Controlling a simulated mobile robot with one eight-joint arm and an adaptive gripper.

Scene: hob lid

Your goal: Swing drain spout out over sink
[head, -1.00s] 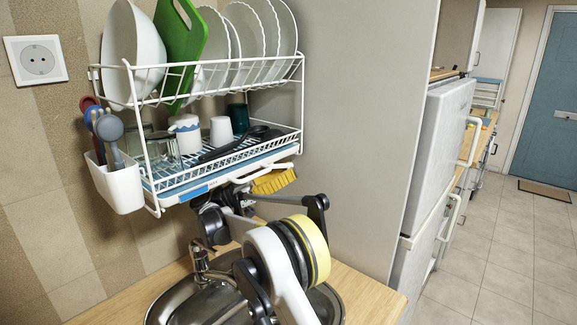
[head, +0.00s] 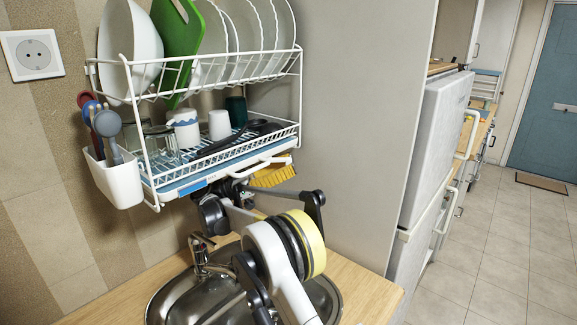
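The drain spout appears to be the white bar (head: 262,165) at the front right edge of the blue drip tray (head: 190,183), under the dish rack. My gripper (head: 236,188) is the dark shape just below that edge, close to the spout. Its fingertips are small and partly hidden by the tray and my own arm, so I cannot tell whether they touch the spout or are open or shut. The steel sink (head: 172,302) is set in the wooden counter below, partly covered by my arm.
The white dish rack (head: 215,82) holds plates, a bowl, a green board and cups. A white utensil holder (head: 117,180) hangs at its left. A yellow brush (head: 272,177) is behind my gripper. The tap (head: 199,252) rises at the sink's back. A tall grey panel (head: 355,120) bounds the right.

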